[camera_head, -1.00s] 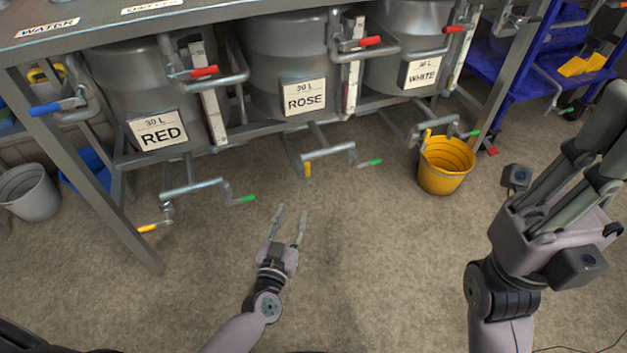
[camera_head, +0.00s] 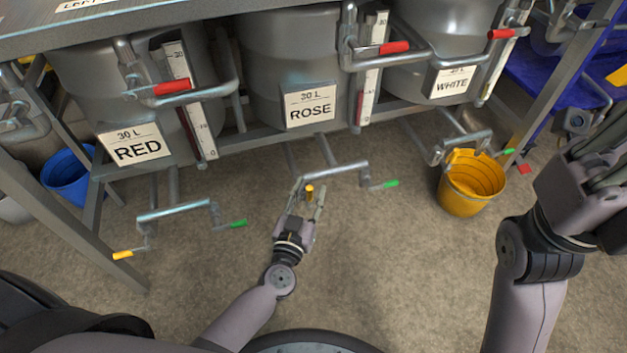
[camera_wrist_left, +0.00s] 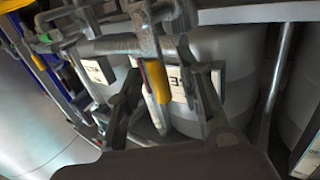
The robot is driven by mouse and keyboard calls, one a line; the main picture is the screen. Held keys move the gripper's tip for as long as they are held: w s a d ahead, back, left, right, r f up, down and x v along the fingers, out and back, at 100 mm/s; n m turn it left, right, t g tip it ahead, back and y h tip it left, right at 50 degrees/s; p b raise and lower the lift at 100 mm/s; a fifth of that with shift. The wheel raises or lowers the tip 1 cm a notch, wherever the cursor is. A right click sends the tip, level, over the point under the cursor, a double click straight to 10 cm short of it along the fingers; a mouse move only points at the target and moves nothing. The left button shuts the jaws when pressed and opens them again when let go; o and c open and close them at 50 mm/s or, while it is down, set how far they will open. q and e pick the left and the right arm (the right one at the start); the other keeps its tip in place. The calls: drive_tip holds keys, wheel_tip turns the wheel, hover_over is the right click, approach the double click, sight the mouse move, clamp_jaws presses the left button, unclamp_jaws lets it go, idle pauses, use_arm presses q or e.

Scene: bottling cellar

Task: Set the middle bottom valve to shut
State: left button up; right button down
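Under the middle tank, labelled ROSE (camera_head: 310,105), a bottom pipe (camera_head: 335,169) carries a yellow lever (camera_head: 309,192) at its left end and a green lever (camera_head: 384,184) at its right. The yellow lever hangs down, across the pipe; the green one points right. My left gripper (camera_head: 308,189) is open, with the yellow lever between its fingers. The left wrist view also shows the yellow lever (camera_wrist_left: 156,84) between the spread fingers, with gaps visible; contact is not clear. My right gripper (camera_head: 601,150) is at the right edge, partly cut off, away from the valves.
A yellow bucket (camera_head: 472,190) stands under the WHITE tank (camera_head: 450,82). Red levers (camera_head: 393,48) sit higher up. A table leg (camera_head: 75,225) stands at left. The floor in front is clear.

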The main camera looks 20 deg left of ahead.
use_arm(q)
drive_tip(key=shift+w, duration=0.2)
drive_tip(key=shift+c, duration=0.6)
clamp_jaws()
